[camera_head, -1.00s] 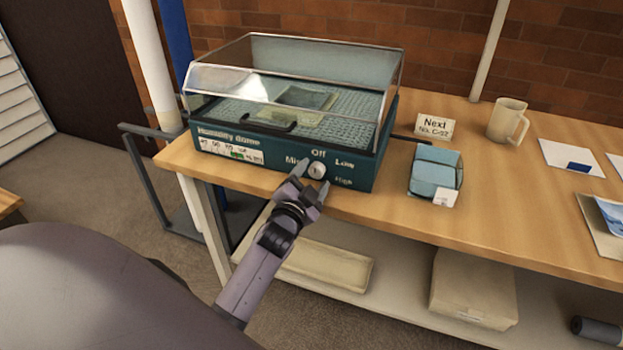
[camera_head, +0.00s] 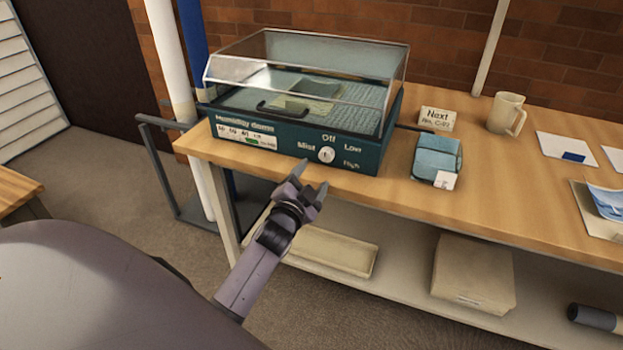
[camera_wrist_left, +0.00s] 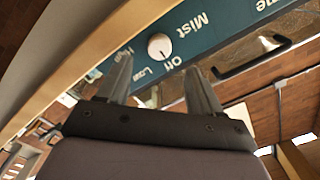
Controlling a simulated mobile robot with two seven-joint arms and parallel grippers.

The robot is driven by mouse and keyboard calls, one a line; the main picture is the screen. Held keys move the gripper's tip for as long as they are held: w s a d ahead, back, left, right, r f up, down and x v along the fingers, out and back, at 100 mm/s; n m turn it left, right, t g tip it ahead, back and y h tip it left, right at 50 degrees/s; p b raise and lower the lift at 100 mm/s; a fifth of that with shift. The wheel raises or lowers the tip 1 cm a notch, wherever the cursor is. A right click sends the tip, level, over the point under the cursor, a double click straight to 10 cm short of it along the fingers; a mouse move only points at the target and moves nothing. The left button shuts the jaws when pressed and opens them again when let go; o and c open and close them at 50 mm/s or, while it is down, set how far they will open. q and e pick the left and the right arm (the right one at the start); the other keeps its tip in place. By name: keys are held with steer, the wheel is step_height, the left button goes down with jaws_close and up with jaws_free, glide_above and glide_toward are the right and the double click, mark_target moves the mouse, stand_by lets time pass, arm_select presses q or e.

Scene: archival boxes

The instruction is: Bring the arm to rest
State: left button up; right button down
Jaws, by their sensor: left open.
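My left gripper (camera_head: 312,180) is open and empty in the head view, in front of and below the teal humidity dome's front panel. It is apart from the white dial (camera_head: 326,155), which sits among the labels Mist, Off, Low and High. In the left wrist view the two fingers (camera_wrist_left: 160,85) stand spread, with the dial (camera_wrist_left: 160,46) beyond them. The dome (camera_head: 300,95) has a clear lid, closed over a ribbed tray with a flat item inside. My right gripper is not in view.
The wooden table (camera_head: 500,210) holds a blue box (camera_head: 436,157), a "Next" card (camera_head: 437,119), a mug (camera_head: 506,113) and papers. A lower shelf bears a flat box (camera_head: 330,252) and a carton (camera_head: 473,274). A grey rail (camera_head: 160,170) stands left.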

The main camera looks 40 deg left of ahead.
arm_select(q)
steer(key=shift+s, duration=0.25)
stand_by(0.4)
steer(key=s+d+f+n+g+h+p, duration=0.1)
steer(key=s+d+f, duration=0.3)
steer(key=s, duration=0.4)
steer(key=s+d+f+n+g+h+p, duration=0.1)
steer(key=s+d+f+g+h, duration=0.2)
steer(key=s+d, duration=0.3)
steer(key=s+d+f+n+g+h+p, duration=0.1)
steer(key=s+d+f, duration=0.4)
steer(key=s, duration=0.7)
steer(key=shift+s+d+f+n+g+h, duration=0.2)
steer(key=shift+d+f+n+g+h, duration=0.25)
steer(key=shift+g, duration=0.55)
steer(key=shift+a, duration=0.1)
